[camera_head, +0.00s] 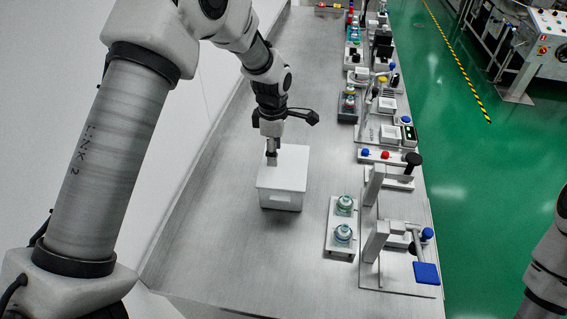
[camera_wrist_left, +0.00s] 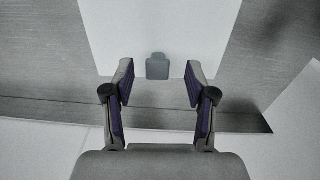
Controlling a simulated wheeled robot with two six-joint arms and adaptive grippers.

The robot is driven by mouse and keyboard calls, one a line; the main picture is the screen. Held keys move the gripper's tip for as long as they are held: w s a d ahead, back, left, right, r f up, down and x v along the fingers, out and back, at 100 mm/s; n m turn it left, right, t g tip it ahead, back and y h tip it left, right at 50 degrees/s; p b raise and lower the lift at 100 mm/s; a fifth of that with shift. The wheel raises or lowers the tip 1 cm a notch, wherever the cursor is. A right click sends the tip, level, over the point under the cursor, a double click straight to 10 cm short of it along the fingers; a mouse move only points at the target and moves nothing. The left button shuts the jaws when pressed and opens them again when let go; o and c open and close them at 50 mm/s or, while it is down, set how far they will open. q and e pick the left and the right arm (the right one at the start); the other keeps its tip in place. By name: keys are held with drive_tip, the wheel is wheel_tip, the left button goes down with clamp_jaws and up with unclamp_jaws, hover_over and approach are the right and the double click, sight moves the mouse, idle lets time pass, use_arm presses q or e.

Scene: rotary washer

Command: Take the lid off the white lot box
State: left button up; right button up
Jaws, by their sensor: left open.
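The white lot box (camera_head: 281,199) stands on the grey bench with its lid (camera_head: 288,163) on top. In the left wrist view the white lid (camera_wrist_left: 155,28) fills the upper middle, with a small grey tab (camera_wrist_left: 157,68) at its near edge. My left gripper (camera_head: 271,158) points down at the far left part of the lid. In the left wrist view the left gripper (camera_wrist_left: 158,74) is open, with one finger on each side of the tab and a gap to both. My right gripper is out of view.
Right of the box, a small tray (camera_head: 341,254) holds two round jars. Beyond it stand a fixture with a blue pad (camera_head: 426,273) and a row of small devices along the bench's right edge. The bench left of and in front of the box is clear.

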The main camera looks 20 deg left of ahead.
use_arm(q)
drive_tip(key=shift+w+f, duration=0.25)
drive_tip(key=shift+f, duration=1)
drive_tip(key=shift+s+r, duration=0.1)
drive_tip(key=shift+s, duration=0.05)
clamp_jaws()
